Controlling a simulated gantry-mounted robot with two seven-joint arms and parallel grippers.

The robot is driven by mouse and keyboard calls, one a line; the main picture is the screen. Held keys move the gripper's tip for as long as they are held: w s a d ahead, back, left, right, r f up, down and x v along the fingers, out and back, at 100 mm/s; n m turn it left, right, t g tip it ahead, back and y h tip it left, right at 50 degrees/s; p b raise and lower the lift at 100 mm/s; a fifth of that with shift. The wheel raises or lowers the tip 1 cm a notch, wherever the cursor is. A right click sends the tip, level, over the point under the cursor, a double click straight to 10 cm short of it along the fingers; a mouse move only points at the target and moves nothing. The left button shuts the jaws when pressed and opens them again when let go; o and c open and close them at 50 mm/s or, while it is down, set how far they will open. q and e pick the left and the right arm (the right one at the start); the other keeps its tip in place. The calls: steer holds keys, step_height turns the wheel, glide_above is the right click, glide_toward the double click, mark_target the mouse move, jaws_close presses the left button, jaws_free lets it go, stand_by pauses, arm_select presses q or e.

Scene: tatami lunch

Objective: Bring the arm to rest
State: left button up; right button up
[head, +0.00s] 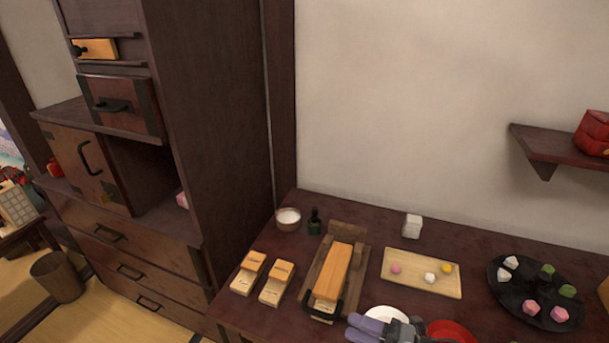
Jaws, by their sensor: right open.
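My right gripper (360,329) shows at the bottom edge of the head view, with purple-grey fingers pointing left. It is open, and I see nothing held in it. It is over the front part of the dark wooden table (240,313), just right of a wooden box-like tool with a black handle (335,270). A white plate (386,314) is partly hidden behind the gripper, and a red dish (452,332) is right of it. The rest of my right arm is cut off by the frame. My left gripper is not in view.
A wooden tray (422,285) holds small pink, white and yellow pieces. A black round plate (505,294) with several coloured sweets stands at the right. Two wooden blocks, a bowl (288,219), a dark bottle (314,222) and a white cube stack (412,226) surround them. A tall cabinet (215,110) rises at the left.

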steer(key=s+a+m+t+h+p, duration=0.1)
steer(key=a+m+t+h+p, duration=0.25)
steer(key=m, duration=0.35)
steer(key=s+d+m+g+h+p, duration=0.4)
steer(key=s+d+m+g+h, duration=0.15)
steer(key=s+m, duration=0.55)
steer(key=s+d+m+g+h+p, duration=0.5)
steer(key=s+m, duration=0.4)
steer(key=s, duration=0.4)
step_height(320, 180, up, 37)
steer(key=w+t+h+p, duration=0.1)
steer(key=p, duration=3.5)
steer(key=shift+r+n+t, duration=0.2)
steer(key=shift+n+t, duration=0.1)
steer(key=shift+c, duration=0.2)
